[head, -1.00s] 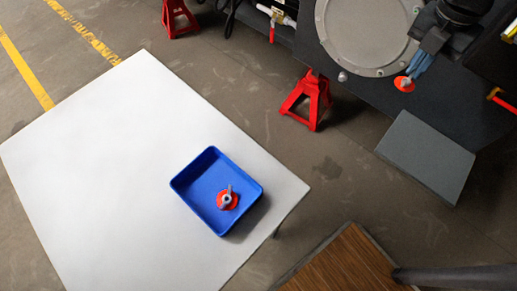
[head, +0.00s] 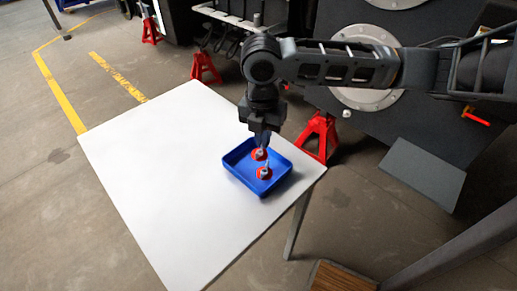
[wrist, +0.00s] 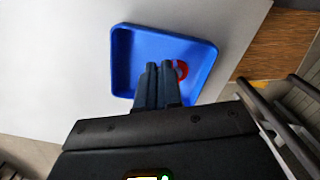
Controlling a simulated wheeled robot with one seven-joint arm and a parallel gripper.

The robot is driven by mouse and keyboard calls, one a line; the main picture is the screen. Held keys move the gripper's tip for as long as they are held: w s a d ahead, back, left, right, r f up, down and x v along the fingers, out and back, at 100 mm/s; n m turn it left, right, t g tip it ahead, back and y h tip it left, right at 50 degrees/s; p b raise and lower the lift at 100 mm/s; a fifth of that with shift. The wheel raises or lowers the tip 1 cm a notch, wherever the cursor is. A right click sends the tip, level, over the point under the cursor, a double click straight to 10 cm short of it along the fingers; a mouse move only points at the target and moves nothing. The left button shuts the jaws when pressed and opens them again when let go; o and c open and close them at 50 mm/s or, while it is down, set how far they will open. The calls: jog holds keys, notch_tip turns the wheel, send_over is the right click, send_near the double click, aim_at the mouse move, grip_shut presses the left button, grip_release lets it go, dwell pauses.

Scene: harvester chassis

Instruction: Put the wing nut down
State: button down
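A blue tray (head: 234,177) stands on the white table and also shows in the wrist view (wrist: 121,62). My gripper (head: 263,143) points down over the tray's far part. Its fingers (wrist: 160,84) are close together, shut on a red-based wing nut (head: 259,154) at their tips. I cannot tell whether this nut touches the tray floor. A second red wing nut (head: 264,174) lies in the tray, nearer the front. In the wrist view one red piece (wrist: 181,69) shows beside the fingers; the fingers hide the rest.
The white table (head: 170,170) is bare left of the tray. Red jack stands (head: 319,138) and the dark chassis with a round grey cover (head: 366,96) stand behind. A wooden surface (head: 340,277) is at the front.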

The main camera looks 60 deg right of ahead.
jog(key=shift+w+a+f, duration=0.3)
jog(key=shift+w+f, duration=0.05)
jog(key=shift+d+f, duration=0.1)
jog(key=shift+f, duration=1.85)
jog(key=shift+f, duration=0.1)
jog(key=c, duration=1.6)
grip_release()
jog(key=r, duration=1.2)
jog(key=shift+a+r+p, duration=0.15)
jog(key=shift+a+p, duration=0.15)
jog(key=shift+a, duration=0.1)
